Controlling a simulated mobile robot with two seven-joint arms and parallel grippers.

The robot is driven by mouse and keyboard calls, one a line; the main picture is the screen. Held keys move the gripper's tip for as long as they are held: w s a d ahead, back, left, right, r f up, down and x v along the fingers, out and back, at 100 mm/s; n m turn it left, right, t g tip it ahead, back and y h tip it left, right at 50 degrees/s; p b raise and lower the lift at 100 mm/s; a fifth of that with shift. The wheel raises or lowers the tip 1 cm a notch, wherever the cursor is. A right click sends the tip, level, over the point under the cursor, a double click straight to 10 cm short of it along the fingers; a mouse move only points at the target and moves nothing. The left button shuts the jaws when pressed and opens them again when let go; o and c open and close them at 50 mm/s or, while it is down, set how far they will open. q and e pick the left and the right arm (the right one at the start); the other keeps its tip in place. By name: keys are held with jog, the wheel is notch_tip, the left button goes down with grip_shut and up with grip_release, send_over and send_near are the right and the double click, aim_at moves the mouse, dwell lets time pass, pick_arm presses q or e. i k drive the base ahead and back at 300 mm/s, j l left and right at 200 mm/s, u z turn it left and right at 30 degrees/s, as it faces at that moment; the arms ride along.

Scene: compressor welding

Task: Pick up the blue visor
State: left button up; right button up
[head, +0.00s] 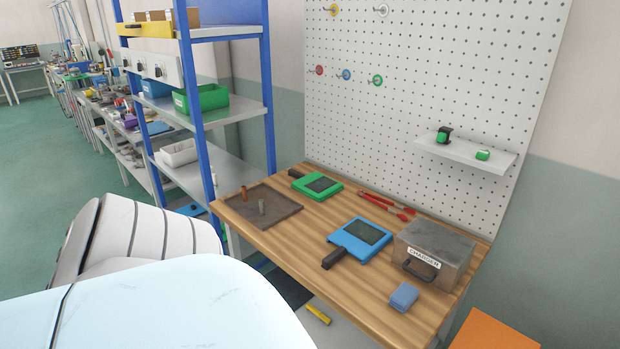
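The blue visor (347,242) lies flat on the wooden workbench (300,250), with a dark window in its frame and a black handle pointing to the lower left. It is near the middle of the bench, left of a grey metal box labelled CHARGER (440,248). A similar green visor (300,186) lies further back on the bench to the left. Neither of my grippers is in view. Nothing touches the blue visor.
A brown tray (235,206) with two small upright cylinders is at the bench's left. Red-handled pliers (388,206) lie behind the blue visor, a blue block (403,297) near the front edge. A pegboard (430,90) with a small shelf (465,153) stands behind; blue-framed shelving (196,130) is left.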

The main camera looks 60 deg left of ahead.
aim_at(362, 238)
jog(key=j+u, duration=0.15)
jog(key=u, duration=1.55)
